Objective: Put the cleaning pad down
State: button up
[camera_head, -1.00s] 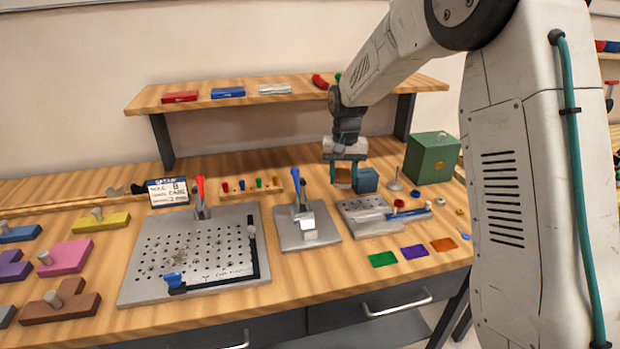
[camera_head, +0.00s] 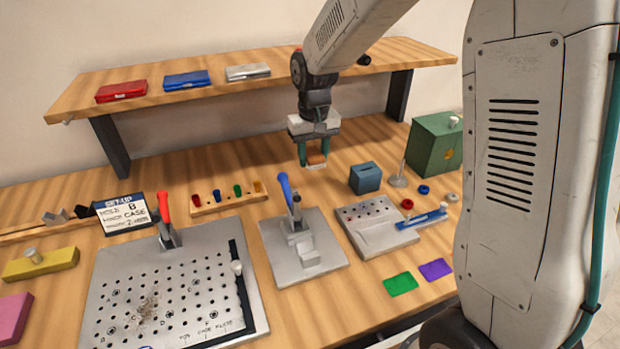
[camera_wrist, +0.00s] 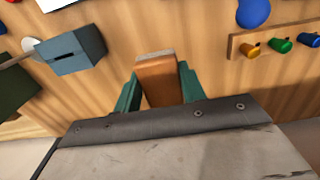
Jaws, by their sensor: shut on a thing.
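The cleaning pad (camera_head: 316,161) is a small orange-brown block with a pale grey face at its lower end. My gripper (camera_head: 314,150) is shut on it, with one green finger on each side. In the wrist view the pad (camera_wrist: 156,82) sits between the two green fingers (camera_wrist: 158,90), its grey end pointing away from the wrist. The pad appears to be over the back of the wooden bench (camera_head: 240,178), left of a blue slotted box (camera_head: 365,178). I cannot tell how far its underside is from the bench.
A peg rack (camera_head: 228,198) lies left of my gripper. A clamp fixture (camera_head: 300,250) and a grey tray (camera_head: 375,232) are in front. A green box (camera_head: 433,145) stands right, and a shelf (camera_head: 215,95) spans the back. Bare wood lies around the pad.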

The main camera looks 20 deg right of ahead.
aim_at(313, 189)
notch_tip(313, 189, down, 8)
jog(key=shift+r, duration=0.1)
dwell(0.4)
